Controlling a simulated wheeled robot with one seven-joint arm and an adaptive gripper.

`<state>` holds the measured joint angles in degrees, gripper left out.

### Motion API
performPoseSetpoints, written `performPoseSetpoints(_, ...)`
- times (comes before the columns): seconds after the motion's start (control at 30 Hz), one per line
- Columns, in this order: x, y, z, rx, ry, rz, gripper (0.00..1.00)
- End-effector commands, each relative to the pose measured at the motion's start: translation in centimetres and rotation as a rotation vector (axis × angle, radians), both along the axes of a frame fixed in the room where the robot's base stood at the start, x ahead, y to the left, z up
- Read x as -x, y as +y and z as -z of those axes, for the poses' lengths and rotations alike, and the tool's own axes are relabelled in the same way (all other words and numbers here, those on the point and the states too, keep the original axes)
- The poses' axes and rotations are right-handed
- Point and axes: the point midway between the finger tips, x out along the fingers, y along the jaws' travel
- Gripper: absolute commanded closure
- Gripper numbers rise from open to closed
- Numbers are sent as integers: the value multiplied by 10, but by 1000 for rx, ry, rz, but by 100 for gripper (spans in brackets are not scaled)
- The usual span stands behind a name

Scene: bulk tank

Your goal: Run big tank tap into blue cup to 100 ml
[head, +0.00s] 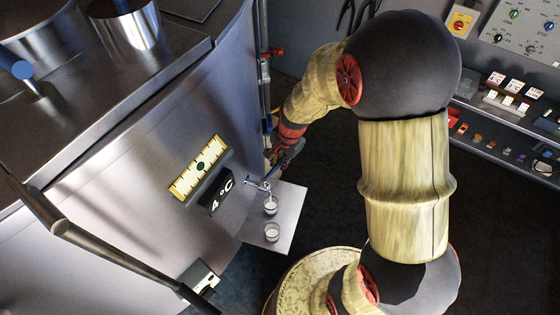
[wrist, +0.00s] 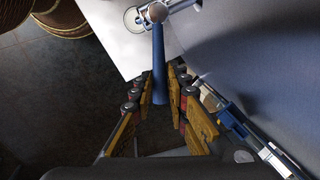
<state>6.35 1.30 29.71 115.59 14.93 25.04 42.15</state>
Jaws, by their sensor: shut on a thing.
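The big tank (head: 130,165) fills the left of the head view. Its metal tap (head: 262,185) sticks out low on the front. My gripper (head: 283,158) is at the tap; in the wrist view its fingers (wrist: 160,88) are closed around the tap's blue lever (wrist: 158,60). One small cup (head: 271,206) stands under or close by the spout, with white in it. A second cup (head: 272,232) stands nearer the camera. I cannot make out a blue colour or level marks on either. The wrist view shows one round cup rim (wrist: 133,19) beside the tap.
Both cups stand on a pale shelf (head: 288,222) beside the tank. A 4 °C display (head: 218,195) and a yellow gauge (head: 198,168) are on the tank front. A long metal rail (head: 110,258) crosses at lower left. Shelves with small items (head: 510,130) stand at right.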

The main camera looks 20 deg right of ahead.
Motion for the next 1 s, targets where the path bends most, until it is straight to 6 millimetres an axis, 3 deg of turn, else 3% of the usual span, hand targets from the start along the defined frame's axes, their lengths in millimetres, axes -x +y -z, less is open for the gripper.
performPoseSetpoints(0.57,-1,0,0,0,0,-11,100)
performPoseSetpoints(1.0,-24,17,2,-1,2,-379,100)
